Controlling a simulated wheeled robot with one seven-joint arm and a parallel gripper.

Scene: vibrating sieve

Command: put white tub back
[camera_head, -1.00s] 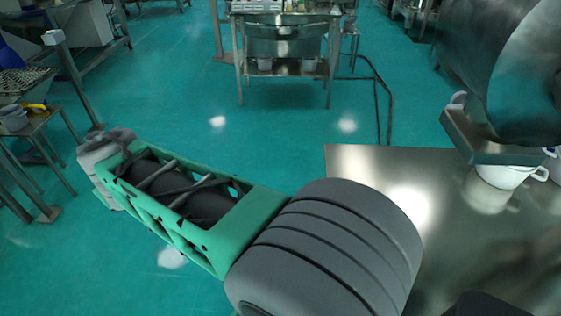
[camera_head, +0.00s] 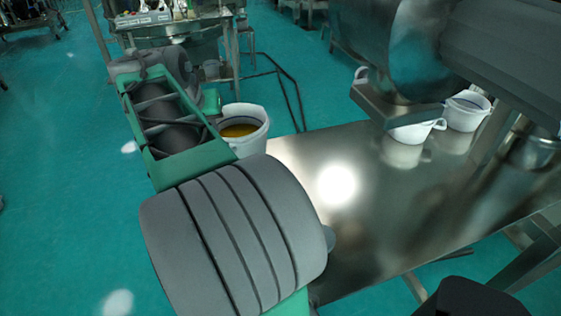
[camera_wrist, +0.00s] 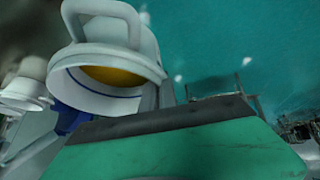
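A white tub (camera_head: 258,141) with orange-yellow contents is at the end of my arm in the head view, upright, near the table's far left corner. My forearm partly covers it. It appears held in the air, with nothing under it visible. In the wrist view the tub (camera_wrist: 121,50) is close up, with its handle and yellow inside showing, right by my gripper's green body. My gripper (camera_head: 212,103) is mostly hidden behind the forearm; its fingertips do not show clearly, but it appears shut on the tub.
A metal table (camera_head: 310,215) fills the middle right, its left part clear. A white tub (camera_head: 413,131) stands under the metal machine's spout (camera_head: 395,105), and another white tub (camera_head: 465,112) stands to its right. A bench with items (camera_head: 165,20) is at the back left.

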